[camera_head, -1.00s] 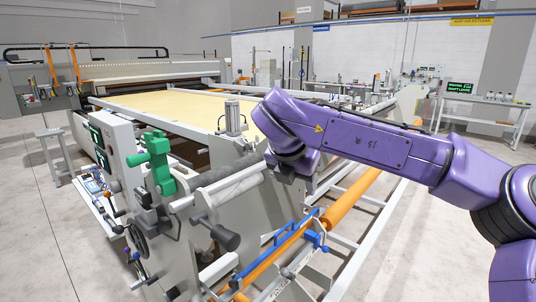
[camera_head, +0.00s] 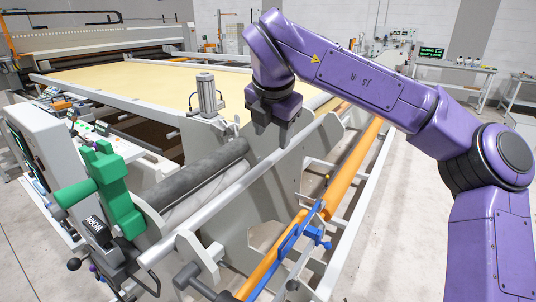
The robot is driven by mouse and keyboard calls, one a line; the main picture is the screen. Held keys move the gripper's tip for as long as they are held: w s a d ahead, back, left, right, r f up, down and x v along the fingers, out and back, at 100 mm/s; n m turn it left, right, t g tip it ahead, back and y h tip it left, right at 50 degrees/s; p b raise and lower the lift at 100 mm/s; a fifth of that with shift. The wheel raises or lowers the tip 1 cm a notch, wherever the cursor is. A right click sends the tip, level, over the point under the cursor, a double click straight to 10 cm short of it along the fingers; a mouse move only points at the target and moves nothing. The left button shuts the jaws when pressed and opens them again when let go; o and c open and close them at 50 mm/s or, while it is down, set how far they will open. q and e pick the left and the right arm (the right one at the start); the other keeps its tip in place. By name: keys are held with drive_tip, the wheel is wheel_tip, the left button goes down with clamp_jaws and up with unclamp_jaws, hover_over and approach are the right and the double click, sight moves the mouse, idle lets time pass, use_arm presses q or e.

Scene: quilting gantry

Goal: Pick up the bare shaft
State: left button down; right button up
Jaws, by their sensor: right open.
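The bare shaft seems to be the smooth silver-grey bar (camera_head: 232,188) running diagonally from the lower left to the upper right across the machine's front. Its near end lies by a grey bracket (camera_head: 198,255). My right gripper (camera_head: 271,142) comes in from the right, dark fingers pointing down and open. The fingertips are over or beside the bar near its middle. I cannot tell whether they touch it, and nothing shows between them. My left gripper is not in view.
A dark grey roll (camera_head: 200,172) lies beside the bar. An orange tube (camera_head: 343,184) with a blue clamp (camera_head: 300,233) runs parallel on the right. A green fixture (camera_head: 112,190) stands at the near left, and a grey cylinder (camera_head: 208,96) stands upright behind.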

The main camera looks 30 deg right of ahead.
sight(274, 155)
drive_tip(key=p+x, duration=0.1)
drive_tip(key=x, duration=0.2)
drive_tip(key=p+x, duration=0.1)
drive_tip(key=x, duration=0.3)
drive_tip(key=shift+w+d+f+p, duration=0.1)
drive_tip(key=shift+d+f+p, duration=0.15)
drive_tip(key=shift+d+p, duration=0.1)
drive_tip(key=shift+f, duration=0.2)
clamp_jaws()
